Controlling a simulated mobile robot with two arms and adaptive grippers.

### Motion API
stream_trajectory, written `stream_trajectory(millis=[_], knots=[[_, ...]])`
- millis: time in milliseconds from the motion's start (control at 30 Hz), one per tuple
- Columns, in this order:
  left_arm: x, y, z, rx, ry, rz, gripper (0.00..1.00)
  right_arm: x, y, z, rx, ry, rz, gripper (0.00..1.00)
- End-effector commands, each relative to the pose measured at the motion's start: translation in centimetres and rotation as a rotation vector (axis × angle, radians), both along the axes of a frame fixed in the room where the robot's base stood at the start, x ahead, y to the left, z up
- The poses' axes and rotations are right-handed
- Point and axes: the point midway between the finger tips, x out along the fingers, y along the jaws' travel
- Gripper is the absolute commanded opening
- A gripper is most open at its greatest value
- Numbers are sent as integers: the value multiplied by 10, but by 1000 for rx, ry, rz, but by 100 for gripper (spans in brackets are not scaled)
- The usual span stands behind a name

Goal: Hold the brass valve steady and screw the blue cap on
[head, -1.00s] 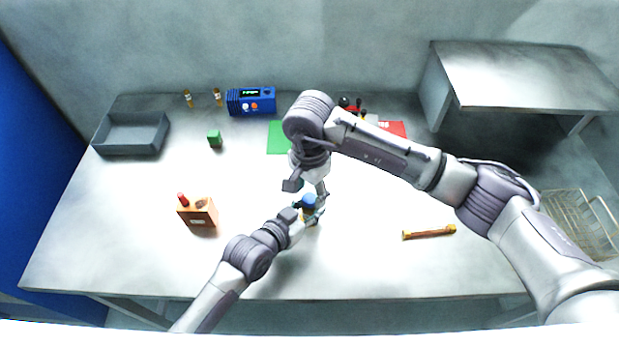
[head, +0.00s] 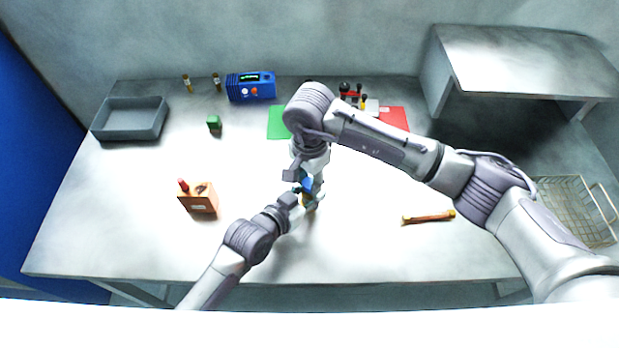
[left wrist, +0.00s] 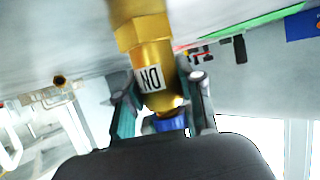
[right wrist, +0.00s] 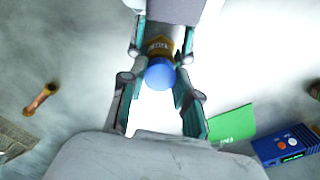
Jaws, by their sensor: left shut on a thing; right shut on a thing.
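The brass valve (left wrist: 150,55) with a "DN" label is gripped between the fingers of my left gripper (left wrist: 160,100). In the head view only a little of the valve (head: 304,199) shows between the two grippers. The blue cap (right wrist: 160,73) is at the valve's end, and my right gripper (right wrist: 160,90) is shut on it. The cap also shows in the left wrist view (left wrist: 172,123). In the head view my right gripper (head: 308,178) is right above my left gripper (head: 303,201). How far the cap sits on the thread cannot be told.
An orange block (head: 199,199) with a red piece stands left of the grippers. A brass-ended rod (head: 428,217) lies to the right.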

Motion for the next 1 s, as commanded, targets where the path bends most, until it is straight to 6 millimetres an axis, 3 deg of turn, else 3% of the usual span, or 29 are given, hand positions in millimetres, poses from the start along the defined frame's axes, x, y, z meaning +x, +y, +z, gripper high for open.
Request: stream_trajectory(millis=[167, 800, 900, 1000], knots=[[0, 0, -1, 1, 1, 0, 0, 1, -1, 0, -1, -2, -270, 0], [0, 1, -1, 1, 1, 1, 0, 0, 0, -2, -1, 0, -1868, 0], [0, 1, -1, 1, 1, 1, 0, 0, 0, -2, -2, 1, -2006, 0], [0, 1, -1, 1, 1, 1, 0, 0, 0, -2, -1, 0, -1996, 0]])
